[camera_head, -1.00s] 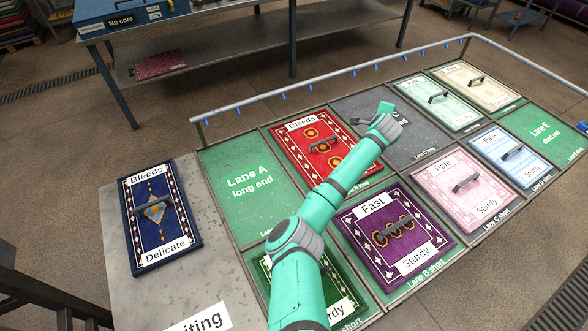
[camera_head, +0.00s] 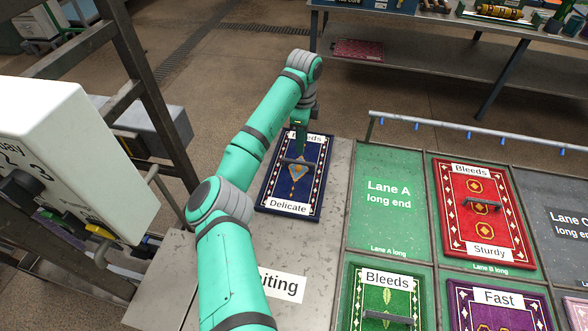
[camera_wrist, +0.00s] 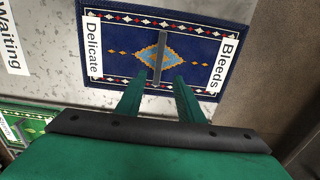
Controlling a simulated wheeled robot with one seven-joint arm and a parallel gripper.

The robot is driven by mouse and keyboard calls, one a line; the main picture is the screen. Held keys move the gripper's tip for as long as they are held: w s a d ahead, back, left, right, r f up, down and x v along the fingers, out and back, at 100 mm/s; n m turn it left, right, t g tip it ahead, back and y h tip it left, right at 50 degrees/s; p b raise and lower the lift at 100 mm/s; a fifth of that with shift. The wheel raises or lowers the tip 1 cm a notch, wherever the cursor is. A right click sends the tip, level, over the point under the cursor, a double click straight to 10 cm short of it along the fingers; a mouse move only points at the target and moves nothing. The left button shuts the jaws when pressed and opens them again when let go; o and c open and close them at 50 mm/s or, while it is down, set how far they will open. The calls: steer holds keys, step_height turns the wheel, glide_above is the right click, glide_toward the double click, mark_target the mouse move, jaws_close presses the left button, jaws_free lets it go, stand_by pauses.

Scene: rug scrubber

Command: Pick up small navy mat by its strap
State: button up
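The small navy mat (camera_head: 293,185) lies flat on the grey waiting area, with "Bleeds" and "Delicate" labels and a blue-gold diamond in its middle. Its dark strap (camera_head: 297,163) runs across the middle; the strap also shows in the wrist view (camera_wrist: 160,55). My gripper (camera_head: 301,150) is over the mat's far half, pointing down. In the wrist view my gripper (camera_wrist: 158,82) has its two green fingers apart, with nothing between them. The strap lies just beyond the fingertips, roughly in line with the gap. I cannot tell the exact height above the strap.
The empty green Lane A long end (camera_head: 388,205) is right of the waiting area. A red mat (camera_head: 482,215), a green mat (camera_head: 384,300) and a purple mat (camera_head: 500,305) lie in other bays. A white control box (camera_head: 70,160) and a metal frame stand at left. A rail (camera_head: 470,130) runs behind the lanes.

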mark_target(301, 162)
step_height(301, 162, down, 11)
steer(key=shift+s+r, duration=0.1)
steer(key=shift+r, duration=0.05)
jaws_close()
stand_by(0.5)
